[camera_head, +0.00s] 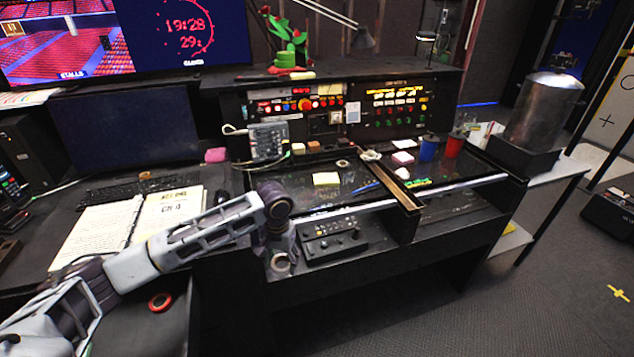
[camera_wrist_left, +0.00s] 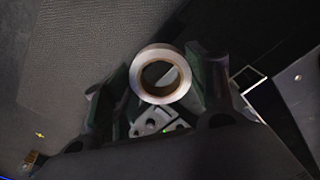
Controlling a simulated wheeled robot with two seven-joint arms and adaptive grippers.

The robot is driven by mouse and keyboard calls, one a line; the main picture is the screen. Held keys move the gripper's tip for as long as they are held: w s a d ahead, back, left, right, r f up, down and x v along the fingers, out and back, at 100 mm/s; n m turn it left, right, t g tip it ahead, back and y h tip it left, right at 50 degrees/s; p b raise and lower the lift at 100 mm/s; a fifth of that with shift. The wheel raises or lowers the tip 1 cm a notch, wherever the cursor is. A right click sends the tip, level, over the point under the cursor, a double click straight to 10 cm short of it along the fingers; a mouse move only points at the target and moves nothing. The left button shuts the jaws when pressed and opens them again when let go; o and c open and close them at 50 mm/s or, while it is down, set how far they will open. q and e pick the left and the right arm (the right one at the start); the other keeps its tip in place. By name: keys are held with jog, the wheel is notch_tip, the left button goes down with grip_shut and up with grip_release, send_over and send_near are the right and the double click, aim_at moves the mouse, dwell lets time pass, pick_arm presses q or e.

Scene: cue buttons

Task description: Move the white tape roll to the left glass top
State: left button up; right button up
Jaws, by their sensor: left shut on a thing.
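The white tape roll (camera_wrist_left: 142,76) is a pale ring held between the two fingers of my left gripper in the left wrist view. In the head view my left gripper (camera_head: 281,264) is at the front edge of the console, beside the black control box; the roll cannot be made out clearly there. The left glass top (camera_head: 295,185) is a dark glossy panel behind and above the gripper. My right gripper is out of view.
A wooden divider (camera_head: 392,187) separates the left glass top from the right one, where blue (camera_head: 428,151) and red (camera_head: 453,147) cups stand. A black control box (camera_head: 333,240) sits on a shelf below. An open binder (camera_head: 100,235) lies at left.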

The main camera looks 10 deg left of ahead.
pick_arm(q)
jog(key=w+a+r+m+p, duration=0.3)
jog(key=a+r+m, duration=0.8)
jog(key=m, duration=0.9)
jog(key=shift+w+r+m+p, duration=0.2)
jog(key=shift+r+m+p, duration=0.2)
jog(key=shift+r+p, duration=0.35)
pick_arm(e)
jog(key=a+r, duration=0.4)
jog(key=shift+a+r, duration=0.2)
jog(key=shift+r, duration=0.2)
